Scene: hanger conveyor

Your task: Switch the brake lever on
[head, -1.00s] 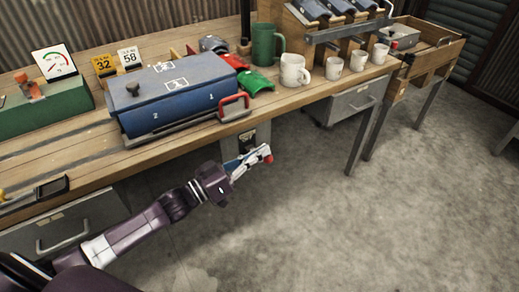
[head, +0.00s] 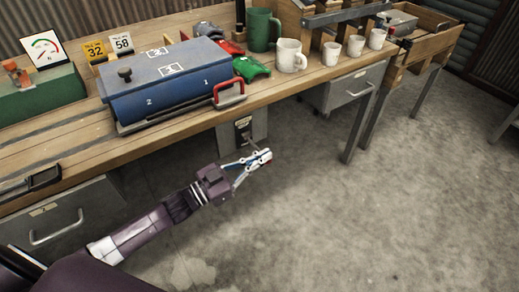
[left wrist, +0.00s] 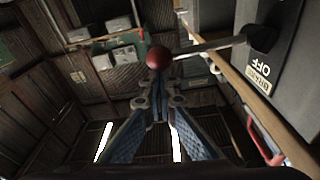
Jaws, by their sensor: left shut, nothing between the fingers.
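The brake lever (left wrist: 205,48) is a thin metal rod with a red ball knob (left wrist: 158,57) at its end and a black pivot on a grey box. The box (head: 243,131) is under the front edge of the workbench in the head view. In the left wrist view, the box's label (left wrist: 261,78) reads "OFF" beside the pivot. My left gripper (head: 266,156) is shut and empty. In the wrist view its fingertips (left wrist: 158,101) are close to the knob; I cannot tell if they touch. In the head view the gripper mostly hides the knob. My right gripper is not in view.
The wooden bench (head: 75,150) runs above the box, with a blue case (head: 180,85) with a red handle near its front edge. Mugs (head: 290,55) stand to the right. A grey drawer (head: 345,88) hangs under the bench. The floor in front is clear.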

